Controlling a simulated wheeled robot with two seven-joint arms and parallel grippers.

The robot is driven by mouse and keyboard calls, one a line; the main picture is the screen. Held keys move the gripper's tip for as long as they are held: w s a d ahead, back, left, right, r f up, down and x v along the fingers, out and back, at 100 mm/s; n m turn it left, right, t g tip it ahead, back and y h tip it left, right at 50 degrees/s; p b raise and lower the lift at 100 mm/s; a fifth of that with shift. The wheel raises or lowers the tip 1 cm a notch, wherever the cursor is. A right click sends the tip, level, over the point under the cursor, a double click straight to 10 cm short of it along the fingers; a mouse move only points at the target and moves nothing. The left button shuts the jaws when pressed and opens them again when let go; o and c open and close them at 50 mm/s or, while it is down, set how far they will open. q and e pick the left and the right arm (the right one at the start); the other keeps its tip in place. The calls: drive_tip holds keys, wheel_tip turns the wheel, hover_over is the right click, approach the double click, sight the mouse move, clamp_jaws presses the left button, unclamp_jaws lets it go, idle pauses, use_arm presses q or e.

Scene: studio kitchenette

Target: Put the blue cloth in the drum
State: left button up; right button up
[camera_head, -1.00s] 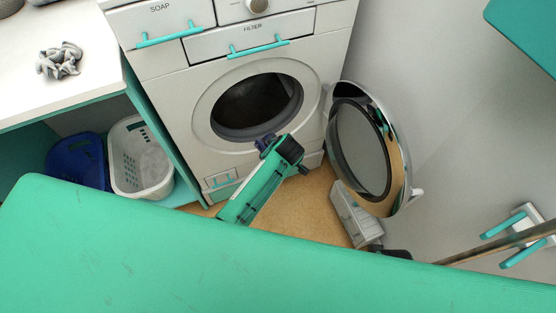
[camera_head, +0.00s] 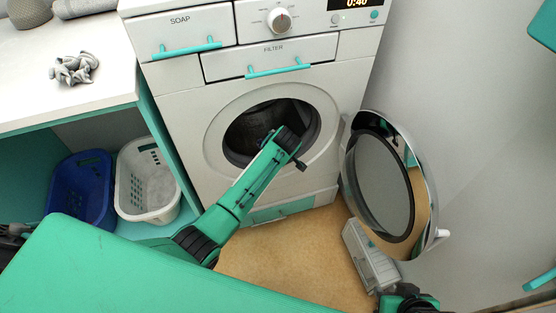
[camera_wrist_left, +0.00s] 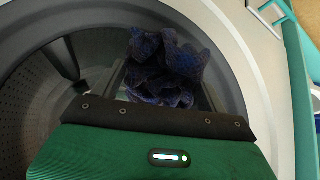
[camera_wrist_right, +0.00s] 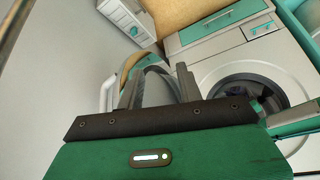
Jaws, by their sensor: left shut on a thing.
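The blue cloth (camera_wrist_left: 165,70) is a crumpled, dark blue patterned bundle in the left wrist view. My left gripper (camera_head: 268,140) is shut on it, inside the round opening of the washing machine. The perforated drum (camera_head: 245,130) is dark inside; its wall also shows in the left wrist view (camera_wrist_left: 25,100). In the head view my wrist hides nearly all of the cloth. My right gripper (camera_wrist_right: 158,88) is open, with its two grey fingers apart. The open round door (camera_head: 385,190) shows behind and between them; I cannot tell whether they touch it.
A pale ribbed unit (camera_head: 368,255) stands on the floor below the door. A blue basket (camera_head: 82,190) and a white basket (camera_head: 148,185) sit under the counter (camera_head: 95,95). A grey crumpled cloth (camera_head: 75,69) lies on it. Tan floor (camera_head: 280,265) is clear before the machine.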

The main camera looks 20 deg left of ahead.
drive_tip(key=w+a+f+t+y+b, duration=0.1)
drive_tip(key=w+a+t+y+b, duration=0.4)
drive_tip(key=a, duration=0.4)
use_arm(q)
drive_tip(key=w+a+f+b, duration=0.2)
drive_tip(key=w+a, duration=0.6)
drive_tip(key=w, duration=0.4)
drive_tip(key=shift+w+a+f+b, duration=0.15)
drive_tip(key=shift+f+b, duration=0.1)
drive_tip(key=shift+b, duration=0.65)
use_arm(e)
drive_tip(key=w+d+r+t, duration=0.1)
drive_tip(key=r+t, duration=0.5)
drive_tip(key=r, duration=0.2)
drive_tip(key=w+d+r+t, duration=0.1)
drive_tip(key=w+r+t, duration=0.1)
drive_tip(key=r+t, duration=0.4)
drive_tip(key=shift+w+d+r+t, duration=0.2)
drive_tip(key=shift+w+r+t, duration=0.1)
drive_tip(key=shift+r, duration=0.7)
use_arm(q)
drive_tip(key=o, duration=1)
use_arm(e)
drive_tip(key=shift+y, duration=0.4)
